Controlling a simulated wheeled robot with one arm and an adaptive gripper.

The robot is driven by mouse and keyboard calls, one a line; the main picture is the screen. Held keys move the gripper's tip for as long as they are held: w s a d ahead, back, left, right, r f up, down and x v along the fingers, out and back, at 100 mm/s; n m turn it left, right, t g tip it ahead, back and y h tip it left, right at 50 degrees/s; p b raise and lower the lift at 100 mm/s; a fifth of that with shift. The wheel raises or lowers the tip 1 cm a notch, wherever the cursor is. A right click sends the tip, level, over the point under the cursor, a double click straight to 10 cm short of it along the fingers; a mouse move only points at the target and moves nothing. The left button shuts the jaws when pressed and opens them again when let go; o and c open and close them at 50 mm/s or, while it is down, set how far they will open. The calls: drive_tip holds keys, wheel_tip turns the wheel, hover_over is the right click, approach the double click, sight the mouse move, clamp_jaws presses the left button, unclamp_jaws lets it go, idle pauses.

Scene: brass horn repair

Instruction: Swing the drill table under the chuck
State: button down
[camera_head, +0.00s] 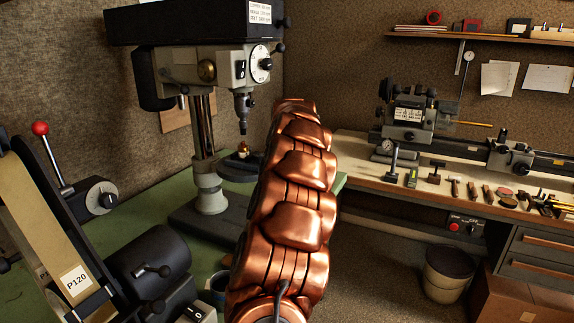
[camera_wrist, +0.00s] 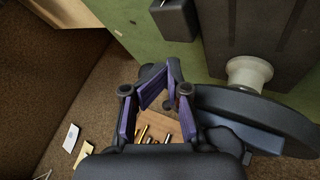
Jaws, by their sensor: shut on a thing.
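The drill press chuck (camera_head: 243,108) points straight down from the grey head. The dark drill table (camera_head: 233,170) shows low beside the column, with a small brass piece (camera_head: 243,149) on or near it, below the chuck. My copper arm hides its right part, so I cannot tell how well it is centred. In the wrist view the table is a dark round disc (camera_wrist: 265,113) at the right. My gripper (camera_wrist: 172,82), with purple-sided fingers, is shut at the disc's left edge, on the drill table; the exact contact is partly hidden. The head view hides the gripper.
The press column (camera_head: 206,135) rises from the green bench (camera_head: 120,225). A belt sander (camera_head: 60,240) stands at the front left. A lathe bench (camera_head: 460,185) with small tools runs along the right, with a bin (camera_head: 447,275) on the floor before it.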

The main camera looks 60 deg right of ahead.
drive_tip(key=s+a+f+b+v, duration=0.1)
drive_tip(key=b+v, duration=0.4)
drive_tip(key=v, duration=0.6)
drive_tip(key=shift+s+a+f, duration=0.15)
drive_tip(key=shift+s+a, duration=0.05)
drive_tip(key=shift+s, duration=0.2)
